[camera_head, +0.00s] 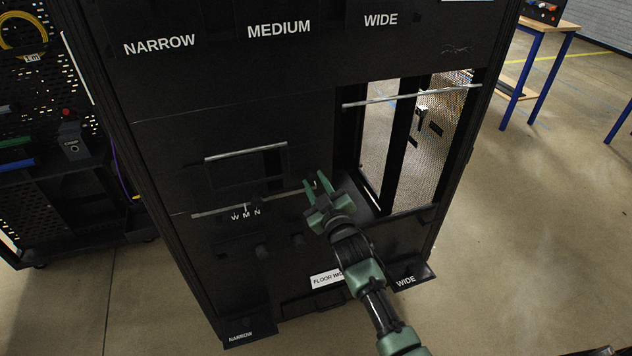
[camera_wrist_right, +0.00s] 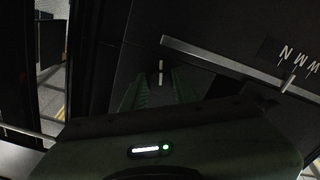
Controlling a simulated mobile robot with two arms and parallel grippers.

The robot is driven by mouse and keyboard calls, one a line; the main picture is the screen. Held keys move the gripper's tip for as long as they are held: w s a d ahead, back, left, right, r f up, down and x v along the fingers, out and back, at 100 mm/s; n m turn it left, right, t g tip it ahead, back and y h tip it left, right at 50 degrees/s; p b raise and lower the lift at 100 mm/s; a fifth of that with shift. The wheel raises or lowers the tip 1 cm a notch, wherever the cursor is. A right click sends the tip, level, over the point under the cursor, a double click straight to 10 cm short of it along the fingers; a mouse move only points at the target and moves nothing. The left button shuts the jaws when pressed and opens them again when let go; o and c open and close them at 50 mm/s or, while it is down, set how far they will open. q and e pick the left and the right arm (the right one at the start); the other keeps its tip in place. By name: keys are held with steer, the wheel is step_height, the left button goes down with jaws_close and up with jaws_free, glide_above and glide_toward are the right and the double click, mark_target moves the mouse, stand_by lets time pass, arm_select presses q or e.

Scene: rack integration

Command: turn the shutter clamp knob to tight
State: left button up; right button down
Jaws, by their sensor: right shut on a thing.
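My right gripper (camera_head: 318,186) reaches up from the lower right to the black front of the rack, just left of the tall opening. Its green fingers are shut on the shutter clamp knob, which is dark and mostly hidden. In the right wrist view, the fingers (camera_wrist_right: 160,88) stand on either side of the knob (camera_wrist_right: 161,72), where short white marks show. I cannot tell which setting the marks point to. A light rail (camera_head: 225,209) with a W M N scale (camera_head: 245,215) runs left of the knob. My left gripper is out of view.
The tall opening with perforated panels (camera_head: 452,125) lies right of my gripper. NARROW (camera_head: 240,337) and WIDE (camera_head: 405,281) labelled plates stick out at the rack's foot. A dark pegboard (camera_head: 35,100) stands at left. Open floor (camera_head: 540,230) lies to the right.

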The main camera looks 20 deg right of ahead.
steer(key=shift+f+m, duration=0.1)
steer(key=shift+m, duration=0.5)
steer(key=c, duration=1.1)
jaws_free()
steer(key=s, duration=0.7)
steer(key=shift+s, duration=0.4)
steer(key=shift+d, duration=0.1)
